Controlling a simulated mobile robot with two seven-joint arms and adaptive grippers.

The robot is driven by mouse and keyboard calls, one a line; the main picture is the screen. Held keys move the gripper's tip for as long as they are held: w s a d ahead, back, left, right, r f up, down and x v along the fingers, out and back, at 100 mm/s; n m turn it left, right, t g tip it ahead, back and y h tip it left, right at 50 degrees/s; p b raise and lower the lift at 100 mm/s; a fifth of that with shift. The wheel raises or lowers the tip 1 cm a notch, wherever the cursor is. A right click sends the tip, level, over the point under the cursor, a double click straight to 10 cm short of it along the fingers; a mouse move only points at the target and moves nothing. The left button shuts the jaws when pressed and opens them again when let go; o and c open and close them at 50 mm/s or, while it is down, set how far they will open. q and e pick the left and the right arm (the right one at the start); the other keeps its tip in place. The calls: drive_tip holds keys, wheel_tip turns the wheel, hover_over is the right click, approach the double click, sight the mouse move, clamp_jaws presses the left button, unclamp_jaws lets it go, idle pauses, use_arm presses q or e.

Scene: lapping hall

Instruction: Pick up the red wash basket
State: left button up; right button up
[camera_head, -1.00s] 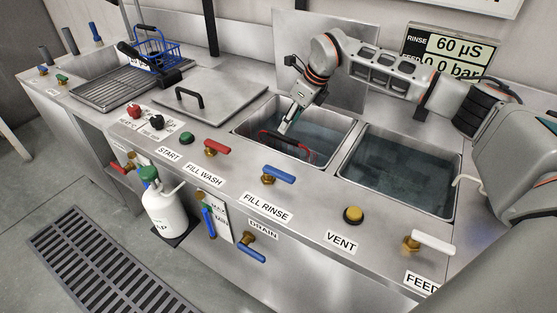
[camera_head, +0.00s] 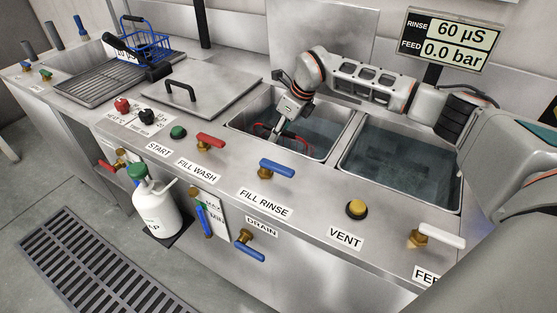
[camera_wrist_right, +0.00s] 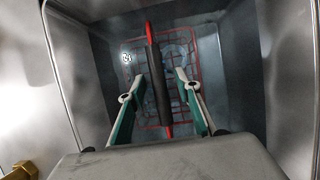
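The red wash basket sits down in the left open tank (camera_head: 335,136). Its red handle (camera_head: 297,138) shows in the head view, partly behind my gripper. In the right wrist view its red wire mesh lies below, and the handle's black grip (camera_wrist_right: 160,85) runs between my fingers. My right gripper (camera_head: 275,134) reaches down into this tank. In the wrist view its two fingers (camera_wrist_right: 158,78) stand apart, one on each side of the black grip, with gaps visible. My left gripper is not in view.
A second open tank (camera_head: 348,165) is to the right. A lidded section (camera_head: 205,90) is to the left, and a blue basket (camera_head: 150,45) stands beyond it by a drain rack. Valve levers and buttons line the front edge. A display (camera_head: 450,40) stands behind.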

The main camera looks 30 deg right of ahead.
drive_tip(key=shift+f, duration=0.15)
idle(0.8)
clamp_jaws()
